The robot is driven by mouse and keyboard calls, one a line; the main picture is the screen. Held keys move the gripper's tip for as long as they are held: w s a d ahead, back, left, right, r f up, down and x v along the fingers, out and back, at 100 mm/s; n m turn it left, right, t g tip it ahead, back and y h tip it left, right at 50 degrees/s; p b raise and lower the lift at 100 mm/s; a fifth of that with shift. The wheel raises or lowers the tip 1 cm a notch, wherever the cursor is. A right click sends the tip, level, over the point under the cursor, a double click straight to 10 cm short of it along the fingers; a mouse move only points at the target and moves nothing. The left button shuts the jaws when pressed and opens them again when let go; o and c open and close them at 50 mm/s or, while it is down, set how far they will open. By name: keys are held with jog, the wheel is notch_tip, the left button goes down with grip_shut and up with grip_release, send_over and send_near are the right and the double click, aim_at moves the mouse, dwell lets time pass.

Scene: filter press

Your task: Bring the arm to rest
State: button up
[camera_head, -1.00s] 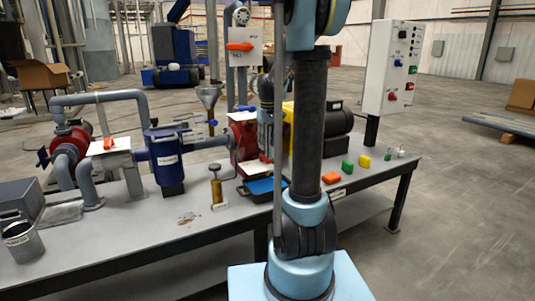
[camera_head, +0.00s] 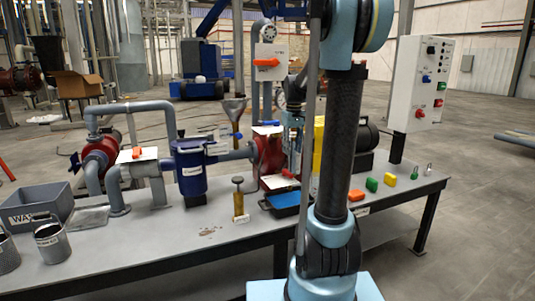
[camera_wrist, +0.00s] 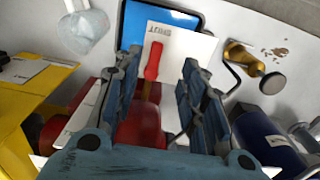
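My gripper (camera_head: 293,160) hangs over the bench in the head view, partly hidden behind my own arm. In the wrist view its two blue-grey fingers (camera_wrist: 160,88) stand apart with nothing held between them. Past the fingers, a red lever handle (camera_wrist: 153,62) lies over a white plate (camera_wrist: 190,45) marked "SHUT". I cannot tell from these views how far the fingers are above the plate, or whether they touch anything.
The grey bench (camera_head: 150,248) carries pipework, a blue strainer housing (camera_head: 190,172), a blue tray (camera_head: 284,200) and a brass hand pump (camera_head: 238,200). A control box (camera_head: 420,83) stands at the right. Open floor (camera_head: 485,215) lies to the right.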

jog(key=s+f+m+t, duration=0.1)
jog(key=s+f+m, duration=0.15)
jog(key=s, duration=1.55)
jog(key=s+f+t, duration=0.1)
jog(key=s+f, duration=1.1)
jog(key=s, duration=0.2)
jog(key=shift+a+m, duration=0.2)
jog(key=shift+m, duration=0.25)
jog(key=shift+s, duration=0.1)
